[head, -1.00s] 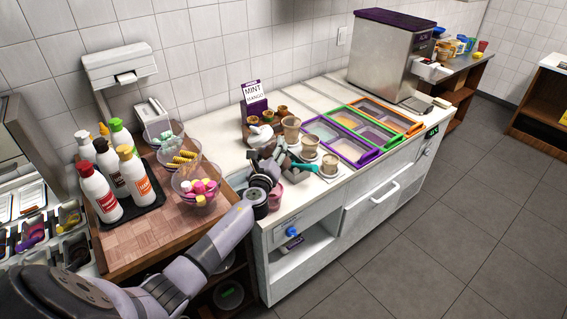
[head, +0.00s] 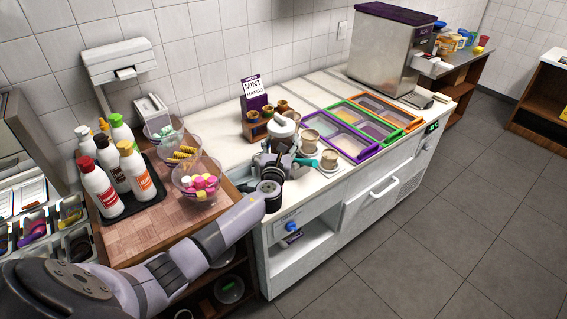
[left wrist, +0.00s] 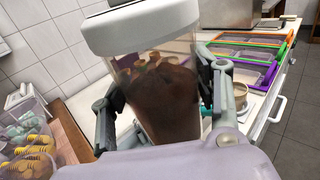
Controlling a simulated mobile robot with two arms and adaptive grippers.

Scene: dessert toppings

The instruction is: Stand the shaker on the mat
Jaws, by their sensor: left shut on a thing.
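The shaker (head: 285,126) is a clear container with a white lid and dark brown contents. My left gripper (head: 284,150) is shut around its sides and holds it close to upright over the counter, in front of the small cups. In the left wrist view the shaker (left wrist: 165,105) fills the middle, with a finger of my left gripper (left wrist: 165,95) on each side. Its base is hidden, so I cannot tell whether it touches anything. I cannot clearly make out the mat; the dark tray (head: 150,199) under the bottles is one flat base in view. My right gripper is out of view.
Paper cups (head: 310,140) stand just right of the shaker, and a teal scoop (head: 308,162) lies close by. Several sauce bottles (head: 135,172) and a glass bowl of sweets (head: 198,182) are left. Framed topping bins (head: 350,145) lie further right.

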